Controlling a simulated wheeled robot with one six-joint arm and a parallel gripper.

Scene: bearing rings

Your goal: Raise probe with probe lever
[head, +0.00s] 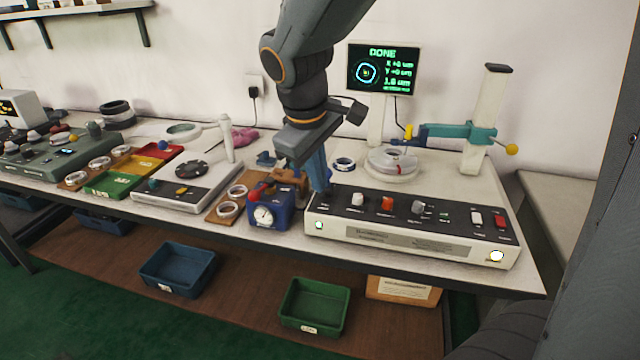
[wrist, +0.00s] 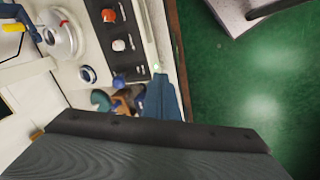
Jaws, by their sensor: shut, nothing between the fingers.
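My gripper (head: 320,180) is shut and empty, pointing down above the left end of the black control panel, beside the blue dial gauge. Its blue fingers also show in the wrist view (wrist: 160,98). The measuring stand (head: 474,130) is at the right, with a teal arm (head: 450,132) reaching left from its column. A yellow handle (head: 408,132) shows at the arm's left end and a yellow ball (head: 512,149) at its right end; I cannot tell which is the probe lever. The probe tip is over the round turntable (head: 392,167), contact unclear. My gripper is well apart from the arm.
The control panel (head: 410,225) with knobs and switches fills the front right. The dial gauge (head: 268,212) and ring-bearing wooden board (head: 228,205) are to the left. The monitor (head: 384,69) reads DONE. Bins (head: 313,305) stand below.

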